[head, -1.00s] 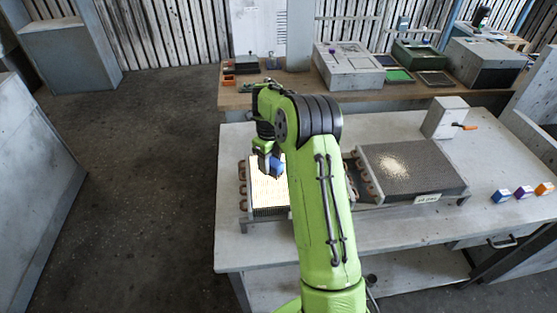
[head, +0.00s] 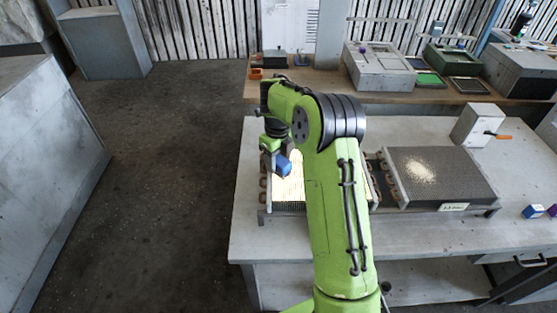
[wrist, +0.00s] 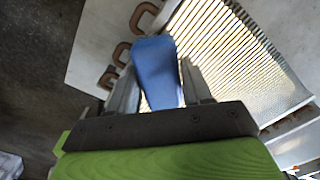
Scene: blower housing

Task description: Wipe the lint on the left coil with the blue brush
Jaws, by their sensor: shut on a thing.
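The left coil (head: 290,188) lies on the workbench, partly hidden behind my arm. Its finned top is very bright, and copper bends show along its left side. It also shows in the wrist view (wrist: 225,55). My gripper (head: 272,163) is shut on the blue brush (head: 283,166), over the coil's left part. In the wrist view the blue brush (wrist: 157,72) sits between the two fingers of my gripper (wrist: 160,85), above the coil's copper-bend edge. I cannot tell whether the brush touches the coil. No lint on the left coil can be made out in the glare.
The right coil (head: 445,185) has a pale lint patch (head: 418,172) on top. A grey box with an orange handle (head: 478,125) stands behind it. Small blue (head: 533,212) and purple blocks lie at the right. A wooden shelf (head: 400,92) with boxes runs behind.

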